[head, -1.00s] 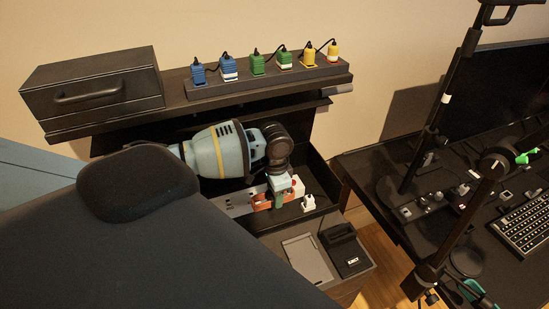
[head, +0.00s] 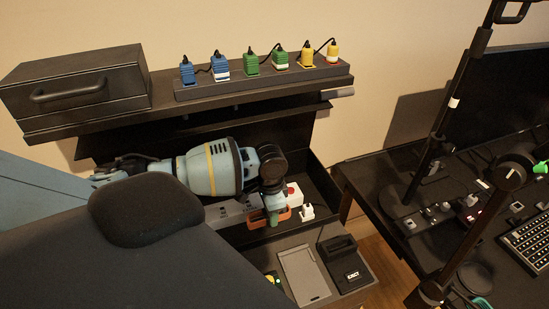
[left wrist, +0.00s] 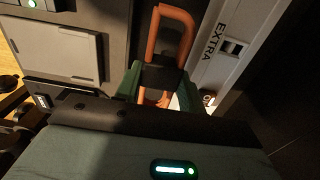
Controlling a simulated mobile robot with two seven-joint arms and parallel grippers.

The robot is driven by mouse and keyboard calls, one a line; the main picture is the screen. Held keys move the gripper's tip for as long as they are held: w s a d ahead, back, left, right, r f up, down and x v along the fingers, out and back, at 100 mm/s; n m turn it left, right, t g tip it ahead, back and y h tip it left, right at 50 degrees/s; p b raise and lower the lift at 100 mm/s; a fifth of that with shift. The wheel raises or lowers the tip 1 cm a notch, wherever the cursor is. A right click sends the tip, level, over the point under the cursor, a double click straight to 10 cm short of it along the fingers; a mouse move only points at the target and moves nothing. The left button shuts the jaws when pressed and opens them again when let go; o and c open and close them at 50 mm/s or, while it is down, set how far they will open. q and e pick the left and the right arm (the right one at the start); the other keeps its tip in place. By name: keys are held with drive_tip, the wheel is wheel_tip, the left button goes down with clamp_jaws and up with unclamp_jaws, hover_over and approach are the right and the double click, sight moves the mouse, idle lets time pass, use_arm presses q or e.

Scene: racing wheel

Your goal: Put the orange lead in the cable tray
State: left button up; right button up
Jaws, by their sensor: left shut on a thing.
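The orange lead (head: 284,214) shows as a small bundle low in the dark cable tray (head: 318,178) under the shelf. In the left wrist view the lead (left wrist: 176,17) is a loop with a black band round it. My left gripper (head: 272,213) reaches down from the left into the tray area. Its green fingertips (left wrist: 160,92) are shut on the orange lead, one on each side of it. The lower part of the lead is partly hidden by the gripper. I cannot tell whether the lead touches the tray floor. My right gripper is not in view.
A grey power strip (head: 232,210) and white plugs (head: 307,212) lie by the lead. A shelf (head: 165,105) with several coloured plugs overhangs behind. A black dock (head: 343,260) and a grey pad (head: 303,274) sit in front. A dark desk stands right.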

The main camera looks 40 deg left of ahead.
use_arm(q)
drive_tip(key=shift+f, duration=0.35)
drive_tip(key=o, duration=1.1)
drive_tip(key=shift+r, duration=0.1)
wheel_tip(320, 180, up, 7)
drive_tip(key=shift+f+p, duration=0.2)
drive_tip(key=shift+p, duration=0.1)
drive_tip(key=shift+d+r, duration=0.1)
drive_tip(key=shift+r, duration=0.45)
